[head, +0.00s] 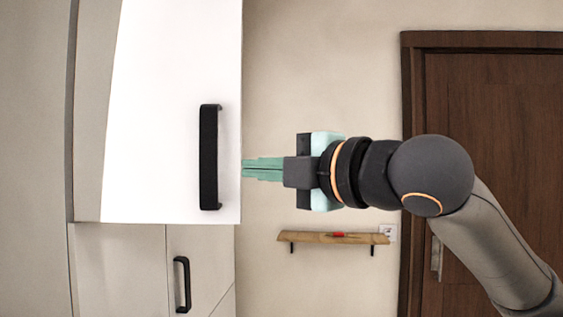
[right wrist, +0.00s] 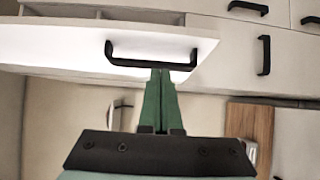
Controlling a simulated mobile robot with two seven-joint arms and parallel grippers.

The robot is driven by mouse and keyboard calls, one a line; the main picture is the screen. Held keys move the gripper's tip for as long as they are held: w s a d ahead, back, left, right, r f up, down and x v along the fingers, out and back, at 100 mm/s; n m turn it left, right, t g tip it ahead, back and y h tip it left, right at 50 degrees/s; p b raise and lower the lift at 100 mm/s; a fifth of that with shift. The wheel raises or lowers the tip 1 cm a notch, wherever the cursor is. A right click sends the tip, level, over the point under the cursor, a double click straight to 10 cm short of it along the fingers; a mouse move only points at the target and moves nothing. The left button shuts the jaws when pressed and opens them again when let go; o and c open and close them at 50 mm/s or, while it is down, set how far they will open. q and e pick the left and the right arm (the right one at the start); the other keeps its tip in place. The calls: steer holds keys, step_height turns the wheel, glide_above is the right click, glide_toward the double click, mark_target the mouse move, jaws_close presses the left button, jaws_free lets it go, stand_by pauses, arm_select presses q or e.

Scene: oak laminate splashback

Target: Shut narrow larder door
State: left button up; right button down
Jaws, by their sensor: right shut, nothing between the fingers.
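The narrow larder door (head: 160,120) is a tall white panel at the left of the head view, with a black bar handle (head: 209,157) near its right edge. It stands out from the cabinet front, open. In the right wrist view the door (right wrist: 60,45) crosses the top, with its handle (right wrist: 150,56) and a gap with shelf edges behind it. My right gripper (head: 244,169) is shut and empty, its green fingertips at the door's right edge. In the right wrist view the fingertips (right wrist: 160,72) lie just below the handle; I cannot tell whether they touch. My left gripper is not in view.
A lower cabinet door with a black handle (head: 183,284) sits below the larder door. A wooden wall shelf (head: 333,238) hangs below my right gripper. A brown door (head: 500,110) stands at the right. Bare wall lies between.

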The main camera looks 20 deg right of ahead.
mark_target(232, 166)
steer(key=w+p, duration=0.1)
steer(key=w, duration=0.4)
steer(key=shift+w+r, duration=0.1)
steer(key=shift+w, duration=0.25)
steer(key=shift+w+d, duration=0.25)
steer(key=shift+w, duration=0.3)
steer(key=shift+d, duration=0.1)
